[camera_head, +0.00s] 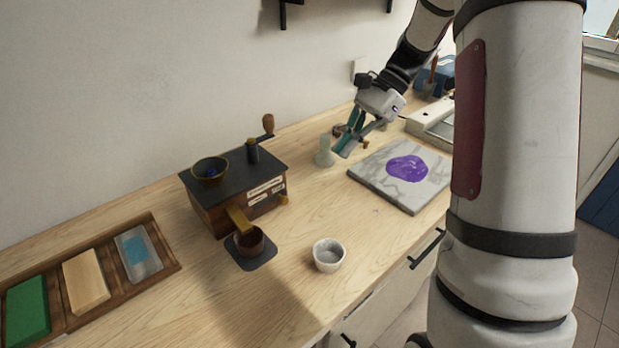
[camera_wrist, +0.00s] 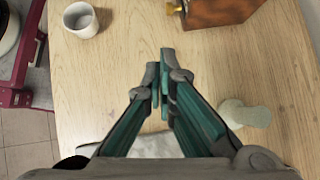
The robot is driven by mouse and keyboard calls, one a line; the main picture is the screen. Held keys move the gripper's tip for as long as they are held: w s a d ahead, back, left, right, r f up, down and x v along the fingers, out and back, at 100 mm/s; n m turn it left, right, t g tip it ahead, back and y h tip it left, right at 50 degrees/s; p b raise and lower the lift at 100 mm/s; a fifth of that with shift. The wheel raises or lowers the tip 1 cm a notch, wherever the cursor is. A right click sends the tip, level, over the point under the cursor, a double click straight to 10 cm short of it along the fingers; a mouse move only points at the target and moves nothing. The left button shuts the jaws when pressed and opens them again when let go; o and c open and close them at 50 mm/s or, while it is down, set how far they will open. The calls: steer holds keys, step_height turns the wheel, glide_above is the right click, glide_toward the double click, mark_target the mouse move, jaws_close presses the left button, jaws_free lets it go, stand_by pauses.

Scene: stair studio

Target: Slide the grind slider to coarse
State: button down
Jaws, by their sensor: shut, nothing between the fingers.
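The grinder (camera_head: 222,199) is a wooden box with a dark top, a bowl, a crank and small white labels on its front. A small brass knob (camera_head: 284,199) sticks out at the front right of the box, near the labels; I cannot tell the slider's setting. In the wrist view the grinder's wooden corner (camera_wrist: 215,10) and a brass knob (camera_wrist: 173,9) show at the top edge. My gripper (camera_head: 345,151) is shut and empty, above the counter to the right of the grinder and apart from it. It also shows in the wrist view (camera_wrist: 160,75).
A pale green pestle-like piece (camera_head: 325,155) stands between grinder and gripper. A marble slab (camera_head: 378,180) with a purple patch lies to the right. A wooden tray (camera_head: 163,245) lies left.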

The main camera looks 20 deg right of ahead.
mark_target(282, 199)
steer(key=shift+w+d+f, duration=0.3)
steer(key=shift+w+d, duration=0.15)
steer(key=shift+d, duration=0.05)
steer(key=x, duration=0.9)
steer(key=shift+s+a+f, duration=0.1)
steer(key=shift+a, duration=0.1)
steer(key=a, duration=0.1)
steer(key=a+f, duration=0.1)
steer(key=a, duration=0.1)
steer(key=shift+s+a, duration=0.1)
steer(key=shift+s, duration=0.1)
steer(key=shift+a, duration=0.6)
